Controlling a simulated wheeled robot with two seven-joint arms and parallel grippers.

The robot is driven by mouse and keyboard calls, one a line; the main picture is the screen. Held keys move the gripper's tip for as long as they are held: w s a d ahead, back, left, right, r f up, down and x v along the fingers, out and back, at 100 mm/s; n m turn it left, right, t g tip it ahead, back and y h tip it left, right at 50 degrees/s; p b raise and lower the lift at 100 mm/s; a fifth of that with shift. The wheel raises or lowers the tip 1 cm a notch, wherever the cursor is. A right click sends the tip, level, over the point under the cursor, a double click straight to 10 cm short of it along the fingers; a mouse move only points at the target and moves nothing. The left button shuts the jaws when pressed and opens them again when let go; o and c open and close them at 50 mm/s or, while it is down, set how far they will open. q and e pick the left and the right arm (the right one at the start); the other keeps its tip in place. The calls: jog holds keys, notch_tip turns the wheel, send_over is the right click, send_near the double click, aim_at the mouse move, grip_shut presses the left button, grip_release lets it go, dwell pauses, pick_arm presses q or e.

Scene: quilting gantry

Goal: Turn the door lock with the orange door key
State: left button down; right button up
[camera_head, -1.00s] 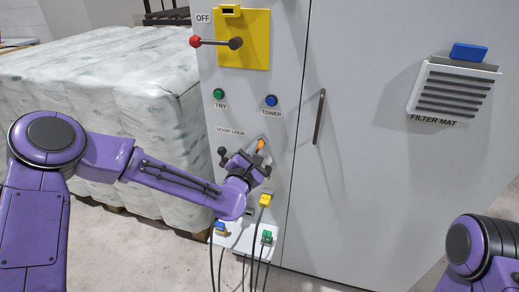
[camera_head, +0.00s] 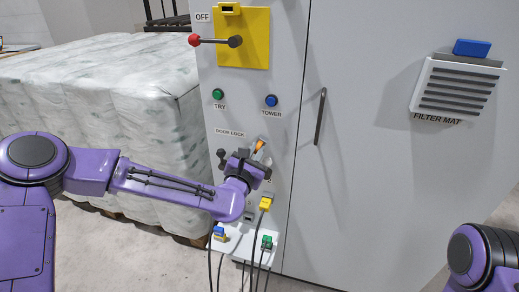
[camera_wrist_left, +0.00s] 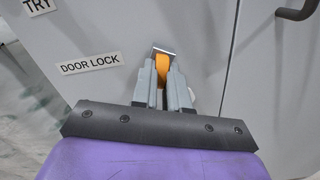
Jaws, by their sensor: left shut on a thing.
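The orange door key (camera_head: 260,145) is between the fingers of my left gripper (camera_head: 257,152), at the cabinet front just right of the "DOOR LOCK" label (camera_head: 229,133). In the left wrist view the orange key (camera_wrist_left: 162,68) stands upright between the two grey fingertips of my left gripper (camera_wrist_left: 163,80), which are shut on it. A grey metal piece, seemingly the door lock (camera_wrist_left: 164,51), shows at the key's far end. I cannot tell how deep the key sits in it. My right gripper is out of view; only part of my right arm shows.
The cabinet door (camera_head: 380,190) has a dark handle (camera_head: 320,116) right of the lock. Above are the green TRY button (camera_head: 218,94), the blue TOWER button (camera_head: 271,101) and a red-knobbed lever (camera_head: 215,41).

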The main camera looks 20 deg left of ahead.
pick_arm(q)
jog(key=n+b, duration=0.3)
jog(key=shift+n, duration=0.4)
dwell(0.3)
jog(key=shift+f+n+b, duration=0.15)
jog(key=shift+n+b, duration=0.15)
jog(key=shift+b, duration=0.2)
jog(key=c, duration=1.1)
grip_release()
jog(key=shift+o, duration=0.2)
jog(key=shift+r, duration=0.2)
